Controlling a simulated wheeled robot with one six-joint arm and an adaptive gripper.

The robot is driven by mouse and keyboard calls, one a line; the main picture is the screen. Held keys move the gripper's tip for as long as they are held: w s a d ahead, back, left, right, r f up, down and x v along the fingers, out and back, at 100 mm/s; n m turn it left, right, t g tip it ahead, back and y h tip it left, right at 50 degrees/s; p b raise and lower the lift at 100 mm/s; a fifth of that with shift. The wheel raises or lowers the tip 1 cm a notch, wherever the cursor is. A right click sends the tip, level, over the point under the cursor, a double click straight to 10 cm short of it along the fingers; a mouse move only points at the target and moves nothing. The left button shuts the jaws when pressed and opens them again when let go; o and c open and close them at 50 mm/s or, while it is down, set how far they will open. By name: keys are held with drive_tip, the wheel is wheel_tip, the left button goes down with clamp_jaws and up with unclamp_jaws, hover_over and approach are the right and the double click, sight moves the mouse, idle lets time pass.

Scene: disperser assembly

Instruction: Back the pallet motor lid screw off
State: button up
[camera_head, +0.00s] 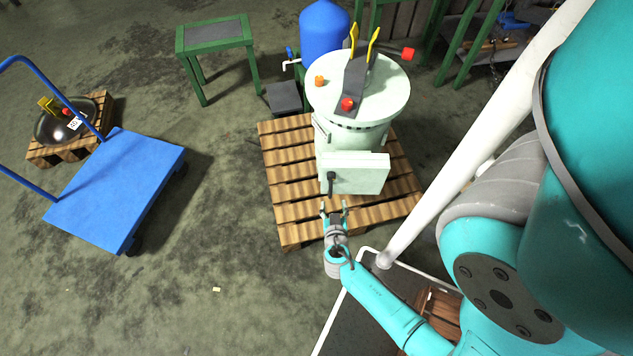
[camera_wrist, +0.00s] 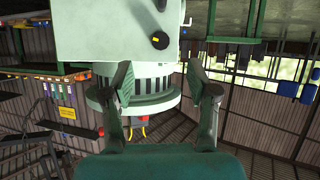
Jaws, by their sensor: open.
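The pale green motor unit (camera_head: 358,105) stands upright on a wooden pallet (camera_head: 285,185). A pale box (camera_head: 362,173) sticks out from its near side. A dark knob or handle (camera_head: 331,183) is on the box's left part; the wrist view shows a dark knob (camera_wrist: 159,40) on the box face too. I cannot tell for sure that this is the lid screw. My gripper (camera_head: 334,206) is open and empty, just short of the box in the head view. In the wrist view, my gripper (camera_wrist: 160,78) has its fingers spread in front of the ribbed ring (camera_wrist: 150,92), with the knob beyond the fingertips.
The round top (camera_head: 385,85) carries red and orange knobs and yellow-handled levers. A green table (camera_head: 215,32) and blue tank (camera_head: 323,32) stand behind.

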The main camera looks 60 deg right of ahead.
sight(331, 179)
drive_tip(key=shift+m+h, duration=0.4)
drive_tip(key=x, duration=1.2)
drive_tip(key=shift+w+d+r, duration=0.2)
drive_tip(key=shift+w+d, duration=0.1)
drive_tip(key=shift+w, duration=0.15)
clamp_jaws()
